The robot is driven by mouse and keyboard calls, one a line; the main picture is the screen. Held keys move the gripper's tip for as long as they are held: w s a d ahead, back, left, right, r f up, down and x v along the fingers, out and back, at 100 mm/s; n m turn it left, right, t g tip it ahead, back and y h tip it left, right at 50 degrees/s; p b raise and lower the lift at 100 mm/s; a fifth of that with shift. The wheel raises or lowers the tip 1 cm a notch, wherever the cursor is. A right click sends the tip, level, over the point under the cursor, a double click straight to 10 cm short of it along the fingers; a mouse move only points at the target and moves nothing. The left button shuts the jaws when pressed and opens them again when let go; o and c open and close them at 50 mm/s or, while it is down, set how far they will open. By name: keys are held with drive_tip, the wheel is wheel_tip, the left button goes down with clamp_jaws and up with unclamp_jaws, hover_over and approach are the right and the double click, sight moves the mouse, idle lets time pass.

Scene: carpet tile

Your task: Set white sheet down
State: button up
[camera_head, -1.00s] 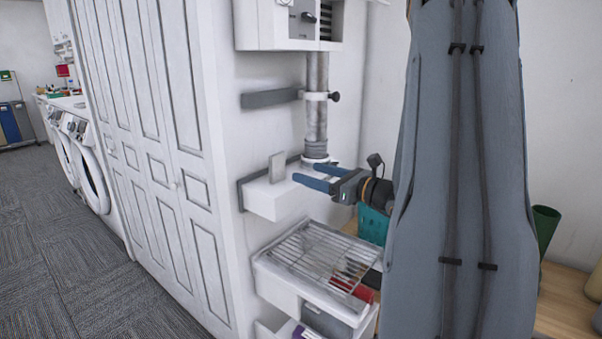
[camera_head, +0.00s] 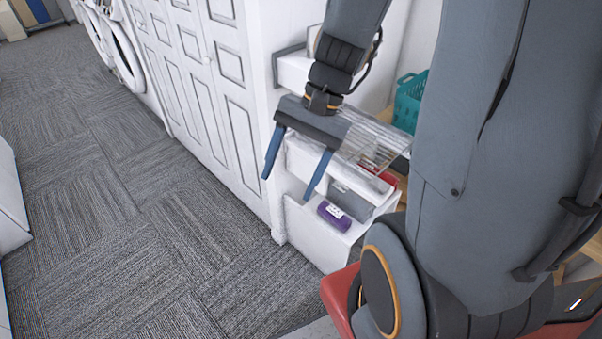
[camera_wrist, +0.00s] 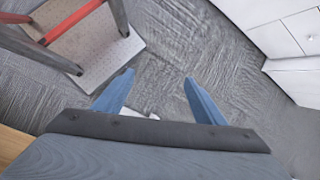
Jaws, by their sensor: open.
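My gripper (camera_head: 288,187) is open with its blue fingers pointing down, in front of the white shelf unit and above the carpet. It also shows in the wrist view (camera_wrist: 159,77), with nothing between the fingertips. I cannot make out a white sheet for certain. A small white patch (camera_wrist: 153,116) shows by the gripper's palm edge in the wrist view, mostly hidden, and I cannot tell what it is. The upper white shelf (camera_head: 293,72) is partly covered by my arm.
A wire rack (camera_head: 376,138) tops the lower unit, with a purple packet (camera_head: 335,214) below. A teal basket (camera_head: 408,100) stands behind. White panelled doors (camera_head: 190,80) line the left. Carpet (camera_head: 140,240) is clear there. The wrist view shows a red-and-grey frame (camera_wrist: 75,20) and white drawers (camera_wrist: 285,40).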

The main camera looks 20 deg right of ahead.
drive_tip(key=shift+s+d+n+t+h, duration=0.15)
drive_tip(key=shift+d+n+h, duration=0.2)
drive_tip(key=shift+n+h, duration=0.85)
drive_tip(key=shift+s+d+n+t+h, duration=0.1)
drive_tip(key=shift+d+n+t+h, duration=0.25)
drive_tip(key=shift+n, duration=1.5)
drive_tip(key=shift+s+d+n+h, duration=0.1)
drive_tip(key=shift+d+n+h, duration=0.2)
drive_tip(key=shift+n+h, duration=0.95)
drive_tip(key=shift+n+y, duration=0.3)
